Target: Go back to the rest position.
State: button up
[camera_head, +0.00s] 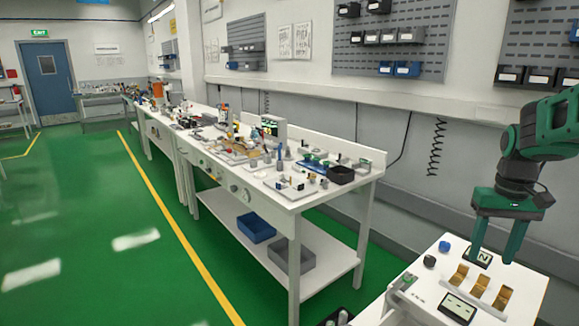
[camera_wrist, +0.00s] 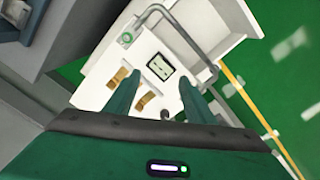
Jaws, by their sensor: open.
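My gripper (camera_head: 494,240) is at the right of the head view, pointing down, open and empty. It hangs over the back of a white cart top (camera_head: 422,287). Its two green fingers also show in the wrist view (camera_wrist: 157,95), spread apart with the cart top beyond them. On the cart top are brass-coloured brackets (camera_head: 480,285), a small display (camera_head: 457,308), a blue knob (camera_head: 445,247) and a black knob (camera_head: 430,261). A black label plate marked with a 2 (camera_head: 477,257) lies beside the fingers and is partly hidden by them.
A long white workbench (camera_head: 325,186) crowded with small parts runs along the wall. A blue bin (camera_head: 256,228) and a grey bin (camera_head: 291,256) stand on its lower shelf. Wall panels (camera_head: 405,55) hold more bins. The green floor (camera_head: 90,235) at left is clear.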

jog(key=s+a+f+m, duration=0.1)
jog(key=s+a, duration=0.1)
jog(key=s, duration=0.9)
jog(key=s+a+f+m, duration=0.2)
jog(key=s+a, duration=0.1)
jog(key=s, duration=0.9)
jog(key=shift+s+a+f, duration=0.15)
jog(key=shift+s, duration=0.15)
